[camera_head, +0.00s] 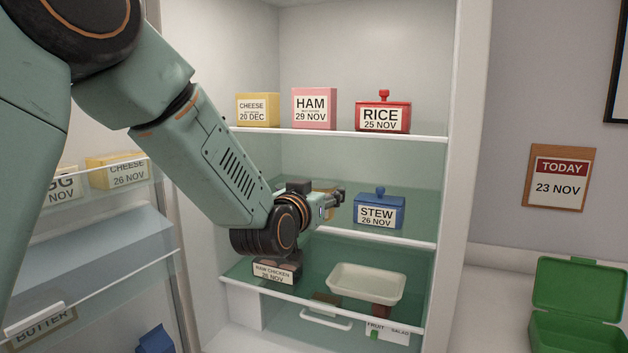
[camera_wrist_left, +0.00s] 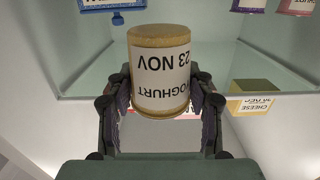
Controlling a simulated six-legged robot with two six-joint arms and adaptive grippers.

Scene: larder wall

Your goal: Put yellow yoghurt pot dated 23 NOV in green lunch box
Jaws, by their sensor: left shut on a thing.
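The yellow yoghurt pot (camera_wrist_left: 160,38) is held between the fingers of my left gripper (camera_wrist_left: 162,95) in the left wrist view. Its white label reads YOGHURT, 23 NOV, upside down in that view. In the head view my left gripper (camera_head: 332,203) is inside the fridge at the middle shelf, left of the blue STEW box. The pot is mostly hidden there by the gripper. The green lunch box (camera_head: 583,286) stands with its lid open on the counter at lower right; its inside is only partly seen. My right gripper is not in view.
A blue STEW box (camera_head: 378,211) stands close right of the gripper. CHEESE (camera_head: 257,110), HAM (camera_head: 314,108) and RICE (camera_head: 382,113) are on the shelf above. RAW CHICKEN (camera_head: 276,271) and a cream tray (camera_head: 365,284) are below. A TODAY 23 NOV sign (camera_head: 559,178) hangs right.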

